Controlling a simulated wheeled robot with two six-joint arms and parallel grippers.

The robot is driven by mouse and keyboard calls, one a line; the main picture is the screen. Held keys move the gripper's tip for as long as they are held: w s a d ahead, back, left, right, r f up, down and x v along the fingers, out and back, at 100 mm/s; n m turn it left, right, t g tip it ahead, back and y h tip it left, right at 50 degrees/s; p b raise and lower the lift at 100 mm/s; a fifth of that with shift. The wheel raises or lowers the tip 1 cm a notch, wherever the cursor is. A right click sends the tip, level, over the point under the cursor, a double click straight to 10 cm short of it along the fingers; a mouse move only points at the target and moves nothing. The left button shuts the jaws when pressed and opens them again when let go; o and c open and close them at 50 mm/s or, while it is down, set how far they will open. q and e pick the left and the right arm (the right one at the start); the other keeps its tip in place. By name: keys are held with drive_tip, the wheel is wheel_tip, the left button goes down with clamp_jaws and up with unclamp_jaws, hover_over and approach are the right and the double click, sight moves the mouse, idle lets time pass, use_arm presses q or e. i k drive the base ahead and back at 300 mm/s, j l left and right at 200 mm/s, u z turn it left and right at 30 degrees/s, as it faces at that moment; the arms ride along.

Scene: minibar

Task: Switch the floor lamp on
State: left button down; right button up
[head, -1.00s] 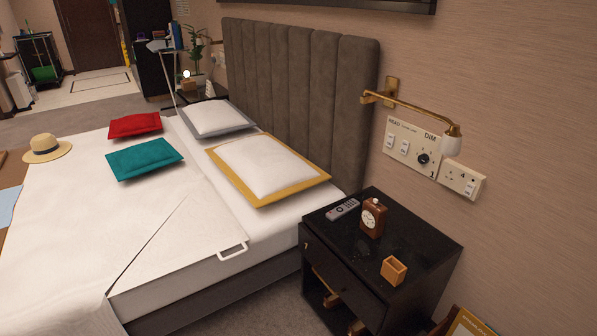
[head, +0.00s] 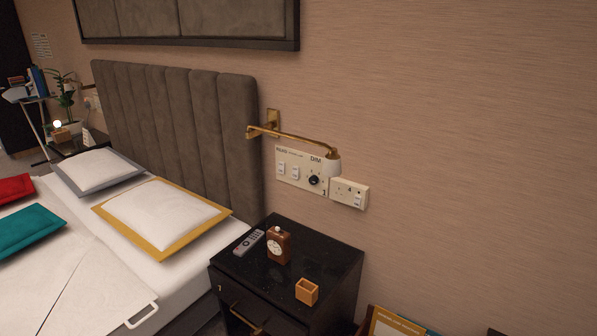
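No floor lamp can be made out in the head view. The lamp that shows close by is a brass wall lamp (head: 300,136) with a swing arm and a small pale shade, fixed beside the headboard. Below it is a cream switch panel (head: 301,172) with rocker switches and a black dimmer knob (head: 314,180). A cream socket plate (head: 349,193) with a switch adjoins it on the right. A small glowing round light (head: 57,124) shows at the far left. Neither of my grippers is in view.
A black nightstand (head: 335,262) holds a remote (head: 249,243), a wooden clock (head: 279,245) and a small orange box (head: 307,291). The bed with pillows (head: 160,214) fills the left. Books (head: 398,322) show at the bottom edge. The wall at right is bare.

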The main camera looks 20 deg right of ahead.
sight(295, 170)
drive_tip(key=i+j+z, duration=0.1)
drive_tip(key=i+j, duration=0.4)
drive_tip(key=i, duration=0.25)
drive_tip(key=i+j+z, duration=0.1)
drive_tip(key=i+j, duration=0.5)
drive_tip(key=i, duration=0.1)
